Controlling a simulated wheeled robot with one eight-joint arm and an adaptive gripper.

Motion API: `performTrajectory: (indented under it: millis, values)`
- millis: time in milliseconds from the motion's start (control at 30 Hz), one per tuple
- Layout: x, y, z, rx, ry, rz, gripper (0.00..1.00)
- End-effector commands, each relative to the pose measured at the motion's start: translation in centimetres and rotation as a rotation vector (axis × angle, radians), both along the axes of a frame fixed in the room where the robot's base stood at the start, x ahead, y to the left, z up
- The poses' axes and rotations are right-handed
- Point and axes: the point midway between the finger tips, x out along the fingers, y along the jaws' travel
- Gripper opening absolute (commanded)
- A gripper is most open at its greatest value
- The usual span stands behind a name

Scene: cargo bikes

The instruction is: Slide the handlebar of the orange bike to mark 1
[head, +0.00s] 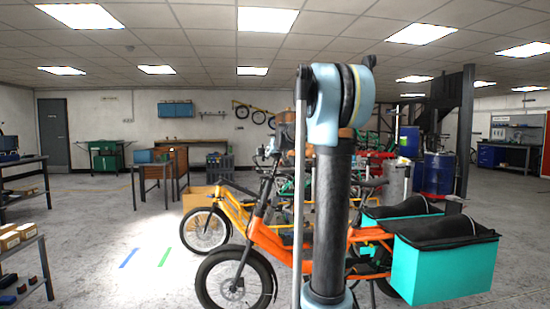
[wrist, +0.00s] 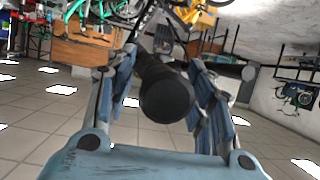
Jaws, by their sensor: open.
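The orange bike (head: 322,248) stands at the front in the head view, its front wheel to the left and teal boxes at the rear. Its tall dark steering post rises beside my arm, which hides part of the bike. In the wrist view, my gripper (wrist: 163,62) is open, with one finger on each side of a black cylinder (wrist: 166,92) that looks like a handlebar grip. I cannot tell whether the fingers touch it. My gripper is hidden in the head view. A blue floor stripe (head: 129,258) and a green floor stripe (head: 164,257) lie left of the bike; no number is legible.
A yellow bike (head: 232,208) stands close behind the orange one, with more bikes beyond. A teal box (head: 443,267) juts out at the right. A shelf rack (head: 30,265) stands at the left edge. The floor around the stripes is clear.

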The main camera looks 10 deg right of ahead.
Motion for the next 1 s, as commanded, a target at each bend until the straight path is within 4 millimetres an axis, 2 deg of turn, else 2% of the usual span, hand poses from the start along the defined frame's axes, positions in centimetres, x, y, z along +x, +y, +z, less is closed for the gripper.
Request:
performTrajectory:
  millis: [300,500,667,767,1000]
  values:
    - [0.1,0.0,-0.1,0.0,0.0,0.0,0.46]
    - [0.1,0.0,-0.1,0.0,0.0,0.0,0.01]
    - [0.1,0.0,-0.1,0.0,0.0,0.0,0.0]
    - [0.2,0.3,-0.9,0.001,0.0,0.001,0.0]
    - [0.2,1.7,-5.1,0.001,0.001,0.002,0.0]
